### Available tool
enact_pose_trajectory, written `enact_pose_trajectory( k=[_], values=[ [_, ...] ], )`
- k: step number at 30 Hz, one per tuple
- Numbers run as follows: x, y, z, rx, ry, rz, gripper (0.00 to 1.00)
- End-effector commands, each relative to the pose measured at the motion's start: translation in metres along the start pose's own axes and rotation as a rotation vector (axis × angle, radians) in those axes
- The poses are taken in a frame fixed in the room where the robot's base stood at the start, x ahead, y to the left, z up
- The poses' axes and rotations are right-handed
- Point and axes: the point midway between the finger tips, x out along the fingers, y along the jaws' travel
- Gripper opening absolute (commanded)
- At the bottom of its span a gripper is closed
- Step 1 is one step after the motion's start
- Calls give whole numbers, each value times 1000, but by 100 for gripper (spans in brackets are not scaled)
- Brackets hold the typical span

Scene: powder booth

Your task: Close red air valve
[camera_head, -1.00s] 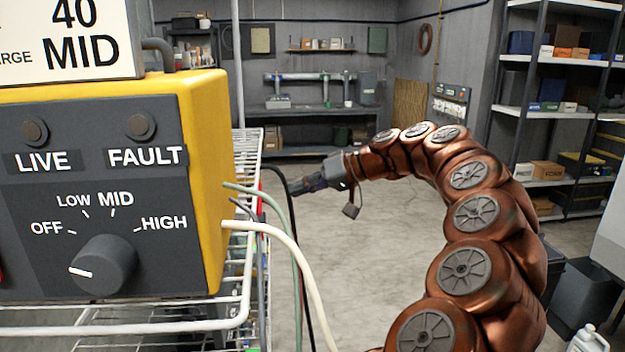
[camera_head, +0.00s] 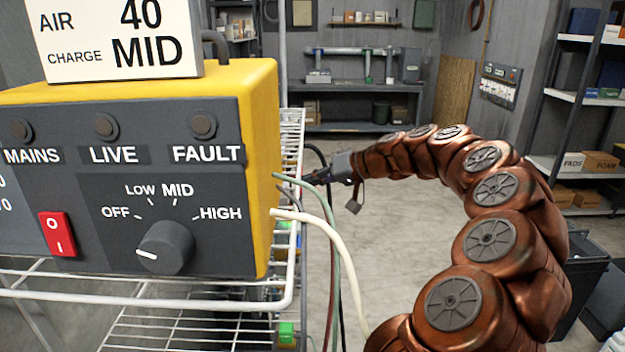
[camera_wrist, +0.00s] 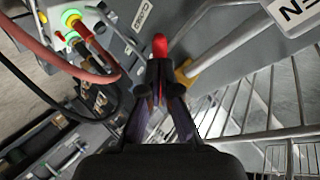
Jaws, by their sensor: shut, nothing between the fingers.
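A red handle (camera_wrist: 160,45), which looks like the air valve's lever, shows in the wrist view right at the tips of my gripper (camera_wrist: 158,82). My gripper's fingers are shut with nothing held between them. Whether the tips touch the red handle cannot be told. A brass-yellow fitting (camera_wrist: 185,73) sits just right of the fingertips on the grey panel. In the head view my gripper (camera_head: 316,177) is small, to the right of the yellow control box (camera_head: 262,170). The red handle is not visible there.
In the wrist view, a red hose (camera_wrist: 80,65) and lit green connectors (camera_wrist: 68,40) lie at left, with wire shelf bars (camera_wrist: 255,130) at right. In the head view, loose cables (camera_head: 335,255) hang between the box and my arm. Open floor lies beyond.

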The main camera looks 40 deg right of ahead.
Motion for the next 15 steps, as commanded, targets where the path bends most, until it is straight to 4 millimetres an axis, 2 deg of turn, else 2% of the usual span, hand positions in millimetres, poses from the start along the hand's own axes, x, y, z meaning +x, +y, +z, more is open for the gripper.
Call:
enact_pose_trajectory(
  k=[15],
  values=[
    [2, 3, 2, -42, 30, 0, 0]
  ],
)
